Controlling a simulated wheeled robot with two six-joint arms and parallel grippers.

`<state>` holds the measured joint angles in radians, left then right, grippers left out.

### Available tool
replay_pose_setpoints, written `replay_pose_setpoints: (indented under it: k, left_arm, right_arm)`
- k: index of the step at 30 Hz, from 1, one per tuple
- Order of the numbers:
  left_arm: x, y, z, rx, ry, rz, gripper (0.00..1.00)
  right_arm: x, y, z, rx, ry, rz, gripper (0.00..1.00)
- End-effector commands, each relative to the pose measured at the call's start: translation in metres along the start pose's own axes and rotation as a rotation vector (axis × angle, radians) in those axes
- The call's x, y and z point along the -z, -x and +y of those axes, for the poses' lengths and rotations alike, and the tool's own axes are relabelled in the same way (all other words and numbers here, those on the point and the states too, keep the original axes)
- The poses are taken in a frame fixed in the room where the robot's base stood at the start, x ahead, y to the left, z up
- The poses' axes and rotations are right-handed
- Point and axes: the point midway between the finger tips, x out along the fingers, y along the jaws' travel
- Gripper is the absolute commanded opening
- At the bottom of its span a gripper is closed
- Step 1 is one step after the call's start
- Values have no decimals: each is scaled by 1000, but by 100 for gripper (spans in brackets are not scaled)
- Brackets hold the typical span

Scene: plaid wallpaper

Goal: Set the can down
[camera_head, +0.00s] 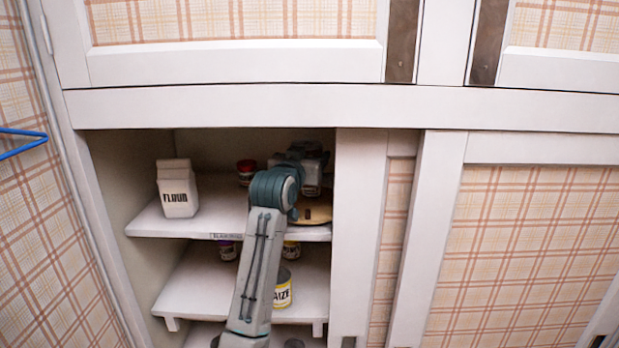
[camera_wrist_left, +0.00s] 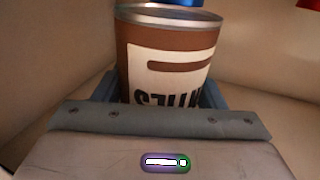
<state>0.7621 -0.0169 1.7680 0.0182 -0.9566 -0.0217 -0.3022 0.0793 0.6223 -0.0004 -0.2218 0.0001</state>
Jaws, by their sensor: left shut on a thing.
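My left gripper (camera_head: 306,163) is inside the open cupboard, at the right of the upper shelf (camera_head: 215,215). In the left wrist view it is shut on a brown can (camera_wrist_left: 139,45) with a pale label and dark lettering. The can looks upright between the fingers, and its lower part is hidden by the gripper. In the head view my arm and gripper hide most of the can. A round wooden board (camera_head: 318,212) lies on the shelf below the gripper. I cannot tell whether the can touches it. My right gripper is not in view.
A white flour carton (camera_head: 178,188) stands at the left of the upper shelf, and a red-lidded jar (camera_head: 246,170) stands farther back. The lower shelf holds a yellow-labelled can (camera_head: 283,290) and small jars. A white door frame (camera_head: 357,235) bounds the opening on the right.

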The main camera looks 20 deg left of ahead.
Motion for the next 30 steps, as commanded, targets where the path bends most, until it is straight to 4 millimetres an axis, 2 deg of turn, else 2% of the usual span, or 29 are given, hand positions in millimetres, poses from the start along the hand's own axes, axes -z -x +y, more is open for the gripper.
replay_pose_setpoints:
  k: [3,10,15,18,29,30]
  left_arm:
    - [-17,0,1,1,-1,-3,28]
    - [-36,0,0,0,-1,0,28]
    - [-63,0,0,0,-1,-3,28]
    - [-66,0,4,0,-1,0,28]
    - [-71,-1,4,1,-1,3,28]
    - [-72,-1,4,1,-1,0,72]
  right_arm:
    - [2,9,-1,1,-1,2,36]
    - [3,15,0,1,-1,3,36]
    - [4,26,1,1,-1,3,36]
    - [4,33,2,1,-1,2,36]
    - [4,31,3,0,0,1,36]
    - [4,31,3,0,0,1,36]
